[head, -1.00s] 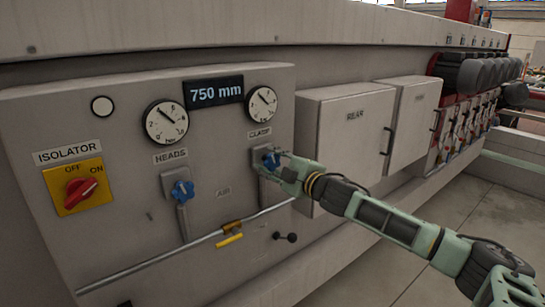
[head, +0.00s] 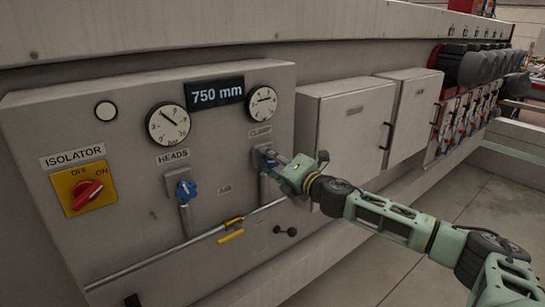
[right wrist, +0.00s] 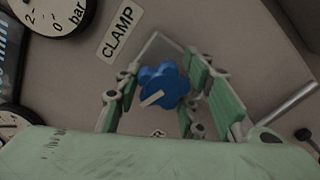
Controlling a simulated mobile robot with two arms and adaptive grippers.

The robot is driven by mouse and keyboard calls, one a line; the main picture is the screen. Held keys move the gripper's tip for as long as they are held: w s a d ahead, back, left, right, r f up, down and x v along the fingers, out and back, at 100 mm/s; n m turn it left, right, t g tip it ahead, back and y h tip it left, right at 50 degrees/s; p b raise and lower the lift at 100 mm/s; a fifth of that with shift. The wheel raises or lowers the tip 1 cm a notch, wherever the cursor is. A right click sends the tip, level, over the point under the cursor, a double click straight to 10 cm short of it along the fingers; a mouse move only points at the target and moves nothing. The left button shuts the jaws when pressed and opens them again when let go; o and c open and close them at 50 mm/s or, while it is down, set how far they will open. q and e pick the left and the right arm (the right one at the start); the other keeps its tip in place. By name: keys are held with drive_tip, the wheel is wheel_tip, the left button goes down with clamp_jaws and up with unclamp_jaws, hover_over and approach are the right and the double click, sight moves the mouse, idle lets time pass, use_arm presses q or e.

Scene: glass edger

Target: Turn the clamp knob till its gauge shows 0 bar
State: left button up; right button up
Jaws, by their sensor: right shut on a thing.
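The blue clamp knob (right wrist: 165,84) sits under the CLAMP label (right wrist: 121,35) in the right wrist view, its white mark towards the lower left. My right gripper (right wrist: 163,80) is shut on it, with green fingers on both sides. In the head view my right gripper (head: 284,168) covers most of the knob. The clamp gauge (head: 262,104) is above it; its needle lies nearly level, but the exact reading is too small to tell. Only part of this gauge (right wrist: 60,18) shows in the right wrist view. My left gripper is not in view.
The heads gauge (head: 167,125) and blue heads knob (head: 186,190) are to the left, beyond them the red isolator switch (head: 87,194). A pipe with a yellow lever (head: 231,236) and a black-knobbed lever (head: 287,231) are below. The grey rear cabinet (head: 346,130) stands right.

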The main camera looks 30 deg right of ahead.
drive_tip(key=n, duration=0.2)
drive_tip(key=n+p, duration=0.1)
drive_tip(key=n, duration=0.1)
drive_tip(key=shift+r+n, duration=0.3)
drive_tip(key=shift+r, duration=0.05)
drive_tip(key=n+p, duration=0.1)
drive_tip(key=n, duration=0.3)
drive_tip(key=shift+f, duration=0.15)
drive_tip(key=shift+a+f+n+p, duration=0.1)
drive_tip(key=shift+n+p, duration=0.2)
drive_tip(key=o, duration=1.1)
drive_tip(key=shift+a+f, duration=0.1)
drive_tip(key=shift+s+f, duration=0.1)
